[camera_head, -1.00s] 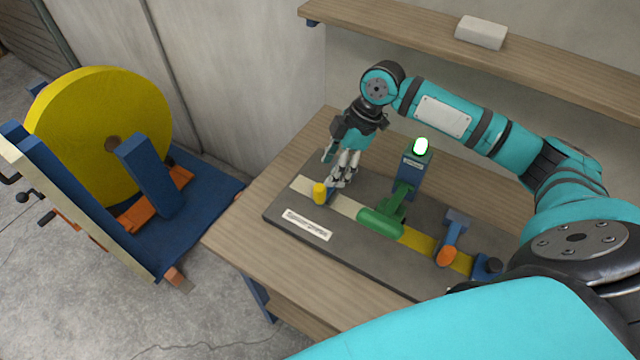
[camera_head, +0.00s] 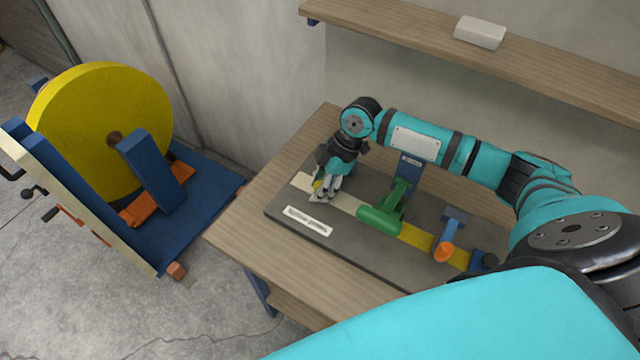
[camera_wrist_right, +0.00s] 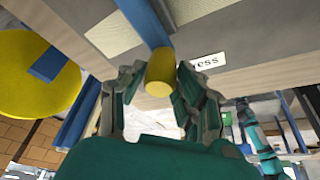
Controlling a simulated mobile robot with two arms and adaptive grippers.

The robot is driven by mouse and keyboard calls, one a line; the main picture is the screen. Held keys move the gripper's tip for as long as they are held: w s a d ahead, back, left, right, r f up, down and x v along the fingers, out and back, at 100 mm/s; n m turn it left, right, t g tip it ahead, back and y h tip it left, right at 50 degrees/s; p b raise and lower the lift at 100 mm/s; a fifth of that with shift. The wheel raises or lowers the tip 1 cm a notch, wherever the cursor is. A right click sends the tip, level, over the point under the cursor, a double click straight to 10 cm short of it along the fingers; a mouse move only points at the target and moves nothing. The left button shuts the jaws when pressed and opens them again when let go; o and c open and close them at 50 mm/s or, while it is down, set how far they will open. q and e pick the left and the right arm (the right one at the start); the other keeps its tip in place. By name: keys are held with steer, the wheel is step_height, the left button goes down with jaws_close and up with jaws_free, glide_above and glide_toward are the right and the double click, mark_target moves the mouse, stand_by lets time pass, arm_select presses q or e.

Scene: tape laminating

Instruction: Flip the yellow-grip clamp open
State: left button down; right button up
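The yellow-grip clamp (camera_head: 317,186) is at the left end of the dark fixture board, mostly hidden by my right gripper (camera_head: 325,193). In the right wrist view its yellow grip (camera_wrist_right: 160,74), on a blue lever (camera_wrist_right: 145,22), lies between the fingertips of my right gripper (camera_wrist_right: 160,82). The fingers are spread on either side of the grip, with small gaps that suggest they are not closed on it. My left gripper is not in view.
The fixture board (camera_head: 290,208) lies on a wooden table (camera_head: 235,240). A green-handled clamp (camera_head: 380,219) and an orange-grip clamp (camera_head: 444,251) stand right of my gripper along the strip. A yellow reel (camera_head: 95,130) stands at left; a shelf (camera_head: 400,33) is behind.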

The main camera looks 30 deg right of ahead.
jaws_close()
